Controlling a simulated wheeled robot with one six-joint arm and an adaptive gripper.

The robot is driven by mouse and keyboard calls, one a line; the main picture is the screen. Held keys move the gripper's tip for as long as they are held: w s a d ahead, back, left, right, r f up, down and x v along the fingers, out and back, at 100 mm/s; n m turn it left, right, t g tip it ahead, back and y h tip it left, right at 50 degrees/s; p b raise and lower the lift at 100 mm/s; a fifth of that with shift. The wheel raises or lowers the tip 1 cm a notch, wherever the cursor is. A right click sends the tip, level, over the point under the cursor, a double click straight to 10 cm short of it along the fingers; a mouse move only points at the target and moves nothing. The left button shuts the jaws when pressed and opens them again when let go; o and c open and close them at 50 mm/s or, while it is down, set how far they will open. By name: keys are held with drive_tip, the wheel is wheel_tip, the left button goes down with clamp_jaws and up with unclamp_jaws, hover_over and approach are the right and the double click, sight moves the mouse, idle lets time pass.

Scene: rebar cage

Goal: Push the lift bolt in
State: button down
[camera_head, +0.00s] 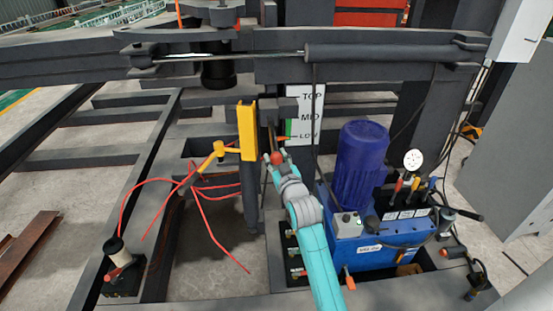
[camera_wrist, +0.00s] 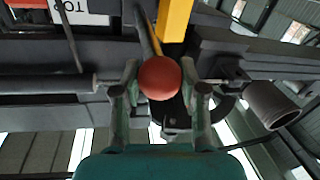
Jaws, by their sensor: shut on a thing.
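The lift bolt's red ball knob (camera_head: 276,158) shows at the tip of my teal arm, just right of the yellow upright (camera_head: 247,130). In the wrist view the red ball (camera_wrist: 160,78) sits between the two fingers of my gripper (camera_wrist: 161,82), which is shut on it. A thin dark rod (camera_wrist: 146,32) shows just beyond the ball, beside the yellow upright (camera_wrist: 174,20). How deep the bolt sits, and whether this rod is its shank, I cannot tell. My gripper (camera_head: 275,164) is small in the head view and its fingers are hard to make out there.
A white scale plate (camera_head: 306,113) marked TOP, MID and LOW stands behind, with an orange pointer (camera_head: 283,138) near LOW. A blue hydraulic unit (camera_head: 365,240) with a blue motor (camera_head: 360,165) stands close right of my arm. Red hoses (camera_head: 205,190) hang at left.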

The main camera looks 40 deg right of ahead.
sight(275, 147)
drive_tip(key=shift+d+x, duration=0.2)
drive_tip(key=shift+x, duration=0.95)
drive_tip(key=shift+d+x, duration=0.2)
drive_tip(key=shift+x, duration=1)
drive_tip(key=shift+s, duration=0.15)
drive_tip(key=c, duration=0.6)
unclamp_jaws()
drive_tip(key=shift+d, duration=0.1)
drive_tip(key=shift+c, duration=0.2)
drive_tip(key=v, duration=1.2)
drive_tip(key=shift+f, duration=0.1)
